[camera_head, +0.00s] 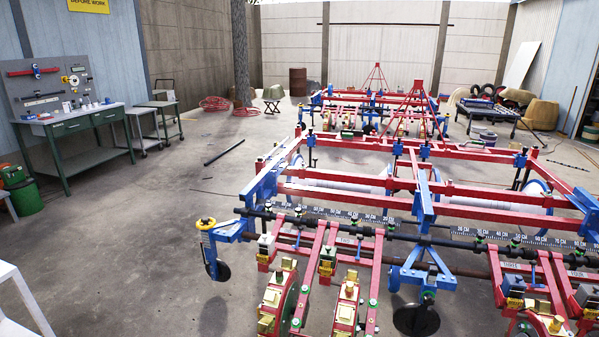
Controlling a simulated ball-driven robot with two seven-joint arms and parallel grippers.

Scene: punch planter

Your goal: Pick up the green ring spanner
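I cannot make out a green ring spanner anywhere in this view. Small items lie on the green workbench (72,128) at the left, but they are too small to identify. The red and blue punch planter (470,205) fills the right and front. It carries several small green parts, none clearly a spanner. Neither of my grippers is in view.
A tool panel (48,82) stands behind the workbench, with grey carts (143,113) beside it. A green bin (27,197) and a white frame (22,290) are at the left. A black bar (224,152) lies on the floor. The concrete floor left of the planter is mostly clear.

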